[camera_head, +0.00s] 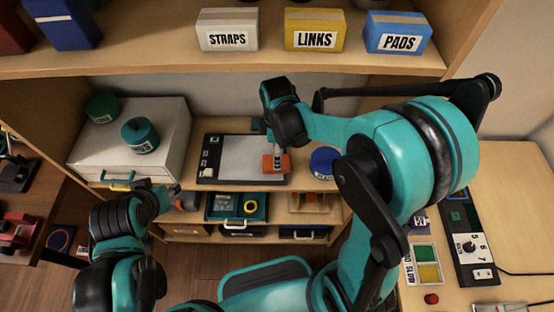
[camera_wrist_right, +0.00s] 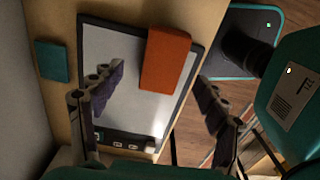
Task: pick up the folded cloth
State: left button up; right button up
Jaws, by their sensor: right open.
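An orange rectangular piece, which looks like the folded cloth (camera_head: 268,166), lies across the edge of a grey-topped, dark-framed panel (camera_head: 238,159). It also shows in the right wrist view (camera_wrist_right: 166,60), flat and lengthwise between the finger lines. My right gripper (camera_head: 276,152) is over the cloth and points down. In the wrist view its fingers (camera_wrist_right: 155,88) are spread wide with nothing between them; I cannot tell their exact height above the cloth. My left gripper (camera_head: 178,197) is low in front of the white cabinet, small and partly hidden, so its jaws are unclear.
A teal square (camera_wrist_right: 52,62) lies beside the panel. A blue round container (camera_head: 324,162) stands right of the cloth. A white cabinet (camera_head: 128,140) with two round containers is on the left. An upper shelf (camera_head: 150,62) with labelled boxes overhangs the back. Open drawers (camera_head: 236,207) sit below.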

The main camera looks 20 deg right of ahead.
jog(key=shift+f, duration=0.45)
jog(key=f+b, duration=0.1)
jog(key=f, duration=0.1)
jog(key=f+b, duration=0.1)
jog(key=f, duration=0.1)
jog(key=shift+s+f, duration=0.2)
jog(key=shift+f, duration=0.2)
jog(key=shift+r, duration=0.1)
jog(key=shift+c, duration=0.4)
jog(key=c, duration=1.1)
